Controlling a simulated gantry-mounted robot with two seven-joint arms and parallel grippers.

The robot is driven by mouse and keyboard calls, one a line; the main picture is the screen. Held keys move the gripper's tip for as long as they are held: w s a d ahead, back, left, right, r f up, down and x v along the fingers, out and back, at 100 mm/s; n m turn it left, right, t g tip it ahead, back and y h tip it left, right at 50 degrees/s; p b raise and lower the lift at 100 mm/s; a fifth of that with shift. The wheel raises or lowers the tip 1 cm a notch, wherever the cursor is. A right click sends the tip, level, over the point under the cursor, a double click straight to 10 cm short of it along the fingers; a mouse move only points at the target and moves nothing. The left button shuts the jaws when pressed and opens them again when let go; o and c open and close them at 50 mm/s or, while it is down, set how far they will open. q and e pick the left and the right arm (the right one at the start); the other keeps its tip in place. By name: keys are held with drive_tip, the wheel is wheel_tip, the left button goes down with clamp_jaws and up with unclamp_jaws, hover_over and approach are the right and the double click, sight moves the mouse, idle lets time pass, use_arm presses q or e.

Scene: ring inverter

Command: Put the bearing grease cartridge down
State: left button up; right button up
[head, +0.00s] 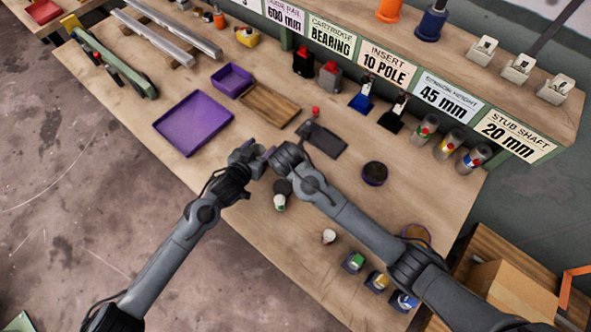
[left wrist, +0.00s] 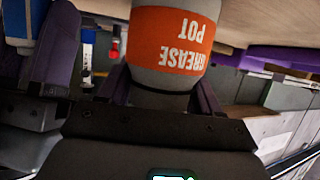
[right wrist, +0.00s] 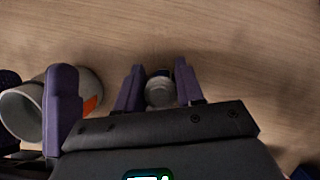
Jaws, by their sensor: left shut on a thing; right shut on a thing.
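In the left wrist view a grey pot (left wrist: 172,70) with an orange "GREASE POT" label, upside down in the picture, sits between the purple fingers of my left gripper (left wrist: 160,98). In the right wrist view my right gripper (right wrist: 158,88) is shut on a small grey cylinder (right wrist: 159,92) with a blue part, seen end-on; it looks like the bearing grease cartridge. A blue-and-white cylinder (left wrist: 18,28) beside a purple finger in the left wrist view may be the same thing. In the head view my left gripper (head: 258,158) and right gripper (head: 276,158) are close together over the bench; they hide what they hold.
The wooden bench (head: 240,225) holds a purple tray (head: 193,123), a smaller purple bin (head: 232,79), a wooden tray (head: 268,104) and a dark mat (head: 325,141). A dark round dish (head: 374,173) stands to the right. A white-and-green cylinder (head: 280,203) is just below the grippers.

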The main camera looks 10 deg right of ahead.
drive_tip(key=shift+r, duration=5)
drive_tip(key=shift+w+a+f+n, duration=0.1)
drive_tip(key=shift+w+n, duration=0.15)
drive_tip(key=shift+n, duration=0.35)
drive_tip(key=f+n, duration=0.1)
drive_tip(key=f, duration=0.1)
drive_tip(key=w+a+f+n+y, duration=0.1)
drive_tip(key=w+a+f+n, duration=0.1)
drive_tip(key=f, duration=0.1)
drive_tip(key=shift+f+t+y, duration=0.3)
drive_tip(key=shift+f, duration=2)
drive_tip(key=shift+f, duration=0.1)
drive_tip(key=o, duration=0.9)
drive_tip(key=shift+c, duration=0.2)
